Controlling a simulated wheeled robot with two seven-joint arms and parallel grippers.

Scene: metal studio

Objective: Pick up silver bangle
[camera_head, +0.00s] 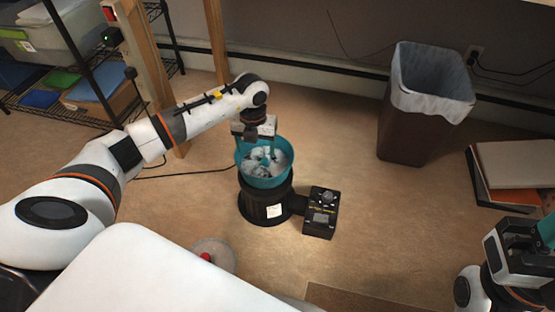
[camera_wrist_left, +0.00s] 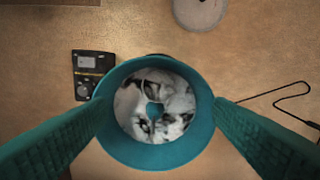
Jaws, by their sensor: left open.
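A teal bowl (camera_head: 285,174) on a round black base holds mottled white and grey material, and it also shows in the left wrist view (camera_wrist_left: 150,157). A thin pale arc (camera_wrist_left: 148,86) inside it in the left wrist view may be the silver bangle, but I cannot tell it surely from the mottled contents. My left gripper (camera_head: 264,151) points down over the bowl. Its teal fingers (camera_wrist_left: 159,102) are apart on either side of the bowl in the wrist view, with nothing seen between them at the tips. My right gripper (camera_head: 535,240) is at the right edge, partly cut off.
A black control box (camera_head: 320,212) sits right of the base. A wire shelf (camera_head: 70,80) is at the upper left. A round grey object (camera_head: 215,252) lies in front. Floor between is clear.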

